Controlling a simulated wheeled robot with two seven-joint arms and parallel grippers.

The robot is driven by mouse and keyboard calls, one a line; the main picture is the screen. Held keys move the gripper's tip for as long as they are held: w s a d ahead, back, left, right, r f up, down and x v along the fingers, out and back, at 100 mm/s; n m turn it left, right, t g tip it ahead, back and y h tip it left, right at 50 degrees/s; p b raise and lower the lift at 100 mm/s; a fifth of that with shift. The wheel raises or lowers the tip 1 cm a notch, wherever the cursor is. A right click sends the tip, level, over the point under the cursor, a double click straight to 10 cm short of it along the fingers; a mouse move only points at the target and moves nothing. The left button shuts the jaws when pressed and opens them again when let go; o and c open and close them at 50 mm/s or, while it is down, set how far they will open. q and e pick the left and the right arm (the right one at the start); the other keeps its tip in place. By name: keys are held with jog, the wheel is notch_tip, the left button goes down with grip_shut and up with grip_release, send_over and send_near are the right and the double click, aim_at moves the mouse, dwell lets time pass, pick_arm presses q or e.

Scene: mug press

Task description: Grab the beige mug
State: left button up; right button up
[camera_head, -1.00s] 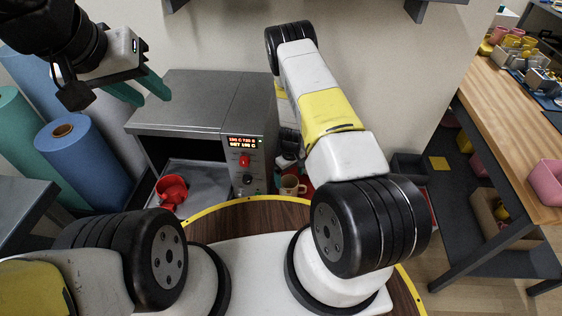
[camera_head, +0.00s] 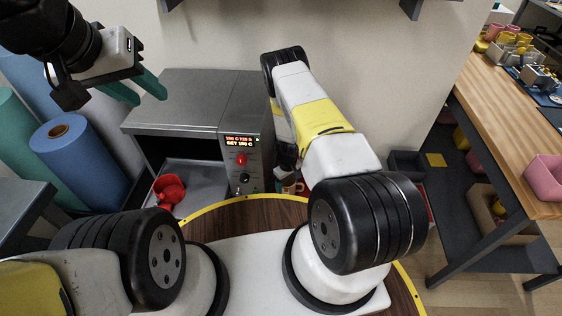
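The beige mug (camera_head: 290,188) is low in the middle of the head view, just right of the press's control panel. It is small and partly covered from above by my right arm's wrist. My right gripper (camera_head: 285,172) is over the mug; its fingers are hidden, so I cannot tell whether they are apart or touch the mug. My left gripper (camera_head: 136,90) is raised at the upper left, far from the mug. Its two teal fingers are apart with nothing between them.
The grey press (camera_head: 190,100) has a lit display and a red mug (camera_head: 169,188) in its open bay. Blue and teal rolls (camera_head: 78,165) stand at the left. A wooden bench (camera_head: 510,130) with a pink bin (camera_head: 545,178) is at the right. Dark bins sit below it.

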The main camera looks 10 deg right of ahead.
jog(key=c, duration=0.8)
jog(key=shift+c, duration=0.2)
jog(key=shift+r, duration=0.1)
